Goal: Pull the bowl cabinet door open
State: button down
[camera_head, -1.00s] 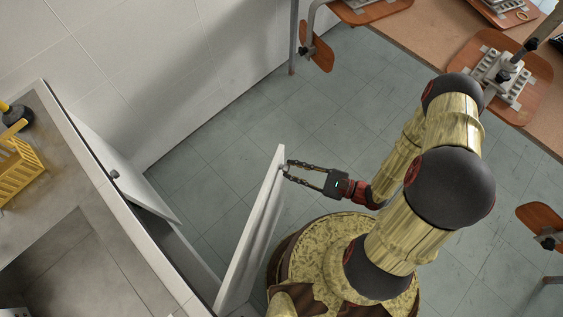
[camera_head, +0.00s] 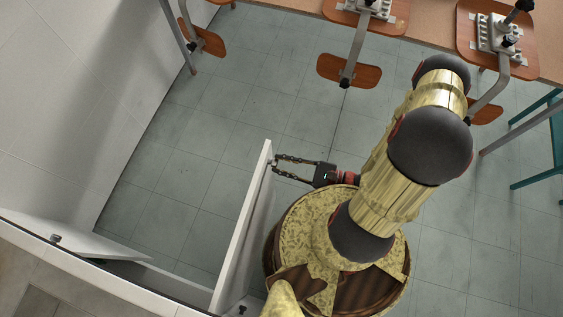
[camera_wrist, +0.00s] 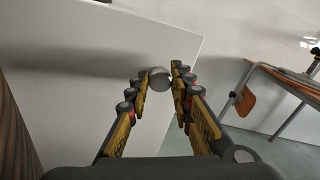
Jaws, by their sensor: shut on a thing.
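The white cabinet door (camera_head: 240,232) stands swung well out from the cabinet (camera_head: 130,292) in the head view. Its knob (camera_wrist: 159,78) is a round grey ball between my fingertips in the wrist view. My gripper (camera_head: 275,165) is shut on that knob at the door's free edge. The door's flat face (camera_wrist: 95,50) fills the left of the wrist view. A second white door (camera_head: 85,246) with its own knob (camera_head: 56,238) stands partly open to the left. No bowl shows.
Chairs with wooden seats (camera_head: 350,70) hang from the table (camera_head: 420,28) at the top. A teal frame (camera_head: 540,140) stands at the right. A white wall (camera_head: 75,90) is at the left. Tiled floor (camera_head: 195,165) is clear beyond the door.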

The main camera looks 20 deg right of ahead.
jog(key=c, duration=1.6)
grip_release()
jog(key=shift+o, duration=0.2)
notch_tip(320, 180, up, 10)
